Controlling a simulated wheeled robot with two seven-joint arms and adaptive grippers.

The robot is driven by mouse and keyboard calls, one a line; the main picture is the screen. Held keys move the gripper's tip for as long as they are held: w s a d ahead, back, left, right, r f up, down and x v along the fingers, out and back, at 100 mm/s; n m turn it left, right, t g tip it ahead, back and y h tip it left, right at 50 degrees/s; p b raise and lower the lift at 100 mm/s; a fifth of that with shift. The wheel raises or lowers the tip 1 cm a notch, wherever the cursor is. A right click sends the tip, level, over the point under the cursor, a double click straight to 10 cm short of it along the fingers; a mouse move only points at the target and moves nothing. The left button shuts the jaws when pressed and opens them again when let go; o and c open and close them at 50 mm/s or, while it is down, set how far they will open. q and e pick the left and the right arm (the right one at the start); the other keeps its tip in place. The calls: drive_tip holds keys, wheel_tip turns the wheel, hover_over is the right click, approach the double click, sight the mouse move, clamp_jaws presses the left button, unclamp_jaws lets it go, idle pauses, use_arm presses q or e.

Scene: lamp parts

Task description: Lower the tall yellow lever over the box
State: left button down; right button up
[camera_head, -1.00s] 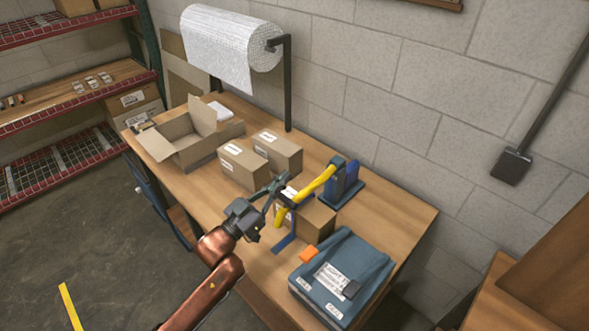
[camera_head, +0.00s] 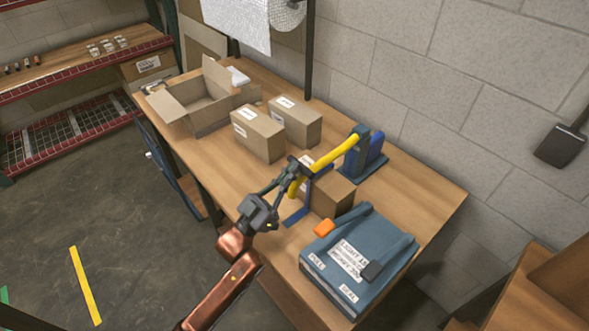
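The tall yellow lever (camera_head: 328,158) slopes down to the left from its blue stand (camera_head: 362,158) and passes above a brown box (camera_head: 332,196). The box sits on the table, with a blue frame (camera_head: 297,216) at its left side. My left gripper (camera_head: 297,174) is at the lever's lower left end, with its fingers beside or around it. The fingers overlap the lever, so I cannot tell whether they are shut on it. The lever's tip and part of the box are partly hidden. My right gripper is not in view.
Two closed boxes (camera_head: 258,135) and an open carton (camera_head: 180,110) stand farther back left on the wooden table (camera_head: 425,200). A blue-grey case (camera_head: 335,284) with an orange piece (camera_head: 324,229) lies at the front right. A black upright post (camera_head: 309,55) rises behind.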

use_arm(q)
drive_tip(key=shift+w+d+f, duration=0.1)
drive_tip(key=shift+w+f, duration=0.05)
drive_tip(key=shift+f, duration=0.65)
wheel_tip(320, 180, up, 6)
drive_tip(key=p, duration=0.4)
drive_tip(key=v, duration=1.1)
drive_tip(key=shift+s+r, duration=0.2)
drive_tip(key=shift+s, duration=0.1)
